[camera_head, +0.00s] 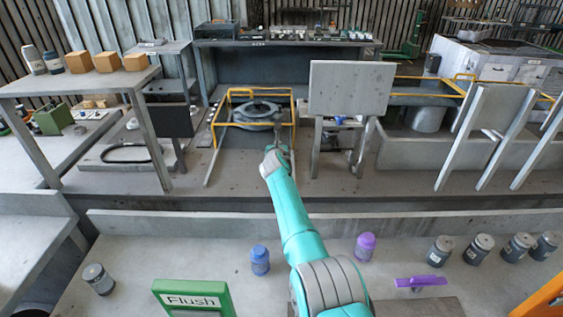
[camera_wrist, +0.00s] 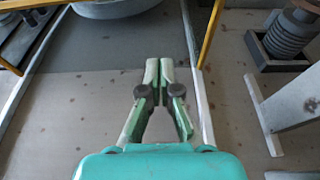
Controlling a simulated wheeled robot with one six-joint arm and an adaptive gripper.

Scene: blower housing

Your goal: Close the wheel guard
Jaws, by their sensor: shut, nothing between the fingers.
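A yellow-railed frame (camera_head: 293,108), which looks like the wheel guard, stands around a grey round wheel (camera_head: 257,110) in the head view. I cannot tell which part of it is hinged. A yellow bar (camera_wrist: 211,32) runs just right of my gripper in the wrist view, and the pale rim of the wheel (camera_wrist: 115,9) shows at the top edge. My gripper (camera_wrist: 160,63) is shut and empty, with bare grey floor below it. In the head view my gripper (camera_head: 276,150) is in front of the frame, near its lower right, partly hidden by my wrist.
A grey upright panel (camera_head: 350,88) on legs stands right of the frame. A dark coiled part (camera_wrist: 288,35) sits in a tray at upper right in the wrist view. A table with wooden blocks (camera_head: 107,62) is at left. Bottles stand on the near ledge (camera_head: 200,230).

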